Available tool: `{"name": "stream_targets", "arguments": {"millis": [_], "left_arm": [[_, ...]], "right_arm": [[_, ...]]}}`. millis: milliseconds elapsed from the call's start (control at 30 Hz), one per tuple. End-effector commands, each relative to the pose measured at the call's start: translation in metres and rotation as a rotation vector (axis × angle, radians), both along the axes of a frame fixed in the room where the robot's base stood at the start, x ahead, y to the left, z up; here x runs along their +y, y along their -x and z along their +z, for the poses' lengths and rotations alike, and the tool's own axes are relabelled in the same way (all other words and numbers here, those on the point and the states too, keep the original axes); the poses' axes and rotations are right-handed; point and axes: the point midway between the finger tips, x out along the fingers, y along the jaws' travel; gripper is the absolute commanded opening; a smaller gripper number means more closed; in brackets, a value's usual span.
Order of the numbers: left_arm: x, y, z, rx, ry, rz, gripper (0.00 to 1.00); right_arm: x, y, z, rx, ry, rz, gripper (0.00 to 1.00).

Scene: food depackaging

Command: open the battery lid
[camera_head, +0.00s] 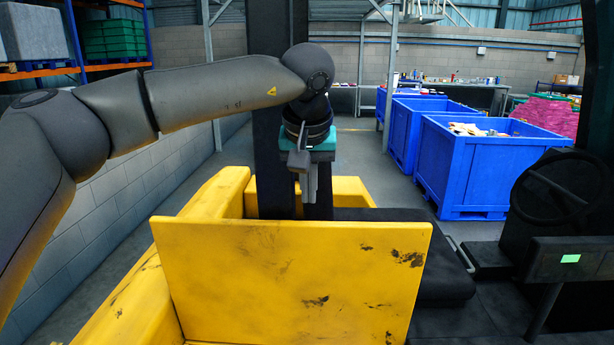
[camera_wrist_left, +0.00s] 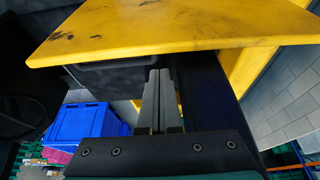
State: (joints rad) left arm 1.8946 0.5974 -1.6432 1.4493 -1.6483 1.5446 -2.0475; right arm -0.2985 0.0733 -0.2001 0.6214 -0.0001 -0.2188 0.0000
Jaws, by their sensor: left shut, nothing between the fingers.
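The battery lid is a scuffed yellow panel (camera_head: 290,280) that stands raised and tilted at the front of the yellow vehicle body (camera_head: 205,205). Its flat face fills the lower middle of the head view. My left gripper (camera_head: 309,192) hangs pointing down just behind the lid's upper edge, its fingers together and empty. In the left wrist view the closed fingers (camera_wrist_left: 160,80) point toward the underside of the lid (camera_wrist_left: 170,30), which spans the top of that view. I cannot tell whether they touch it. My right gripper is in neither view.
A dark mast rises behind my left gripper. A black seat (camera_head: 440,270) lies to the right of the lid, with a steering wheel (camera_head: 555,188) and console farther right. Blue crates (camera_head: 480,170) stand beyond. A grey block wall (camera_head: 130,190) runs along the left.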

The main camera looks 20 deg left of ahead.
Motion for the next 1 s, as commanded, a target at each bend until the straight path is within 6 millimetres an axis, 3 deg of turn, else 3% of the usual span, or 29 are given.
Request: {"name": "stream_targets", "arguments": {"millis": [200,367,1000], "left_arm": [[0.004,-0.013,-0.035,0.002,-0.001,0.002,0.0],[0.005,-0.019,-0.049,0.0,-0.001,0.001,0.0],[0.005,-0.02,-0.054,-0.001,0.0,0.0,0.0]], "right_arm": [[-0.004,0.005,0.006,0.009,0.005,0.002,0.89],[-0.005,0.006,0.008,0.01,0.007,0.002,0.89],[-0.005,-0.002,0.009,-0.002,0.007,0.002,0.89]]}}
